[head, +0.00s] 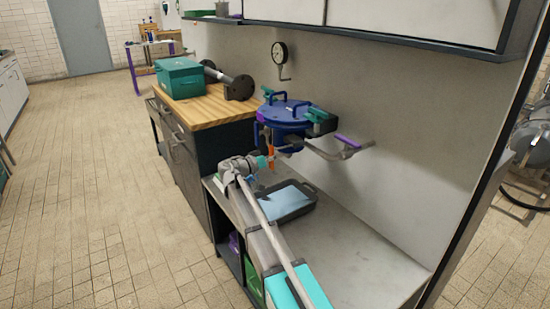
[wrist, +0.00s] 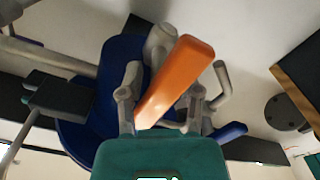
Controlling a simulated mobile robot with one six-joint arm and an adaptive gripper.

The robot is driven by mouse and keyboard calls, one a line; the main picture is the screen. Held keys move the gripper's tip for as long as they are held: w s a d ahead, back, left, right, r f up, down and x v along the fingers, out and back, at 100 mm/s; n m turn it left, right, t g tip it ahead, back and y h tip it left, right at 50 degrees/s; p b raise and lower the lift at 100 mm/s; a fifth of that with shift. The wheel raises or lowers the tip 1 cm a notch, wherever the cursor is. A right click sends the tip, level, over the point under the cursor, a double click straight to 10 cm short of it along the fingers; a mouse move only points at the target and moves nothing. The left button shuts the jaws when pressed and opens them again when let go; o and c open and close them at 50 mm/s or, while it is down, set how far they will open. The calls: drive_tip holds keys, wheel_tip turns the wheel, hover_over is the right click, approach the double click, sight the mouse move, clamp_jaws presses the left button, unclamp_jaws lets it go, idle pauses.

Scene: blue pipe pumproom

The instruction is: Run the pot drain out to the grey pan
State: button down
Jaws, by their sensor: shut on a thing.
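The blue pot (head: 285,118) with a flat lid is held on a pipe bracket against the wall, above the steel bench. An orange drain lever (head: 271,158) hangs below the pot; in the wrist view it is large and tilted (wrist: 180,75). My gripper (wrist: 163,98) has one finger on each side of the lever and is shut on it. The underside of the blue pot (wrist: 118,65) shows behind the lever. The grey pan (head: 302,212) lies on the bench below the pot; its inside looks pale blue. I cannot tell whether anything flows; the outlet is largely hidden.
A wooden-topped cabinet (head: 210,108) stands left of the bench, with a green box (head: 180,78) and a dark flanged pipe piece (head: 238,86) on it. The bench's right part (head: 365,250) is clear.

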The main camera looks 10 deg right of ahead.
drive_tip(key=c, duration=0.6)
unclamp_jaws()
drive_tip(key=shift+a, duration=0.1)
drive_tip(key=v, duration=1.2)
drive_tip(key=shift+s, duration=0.15)
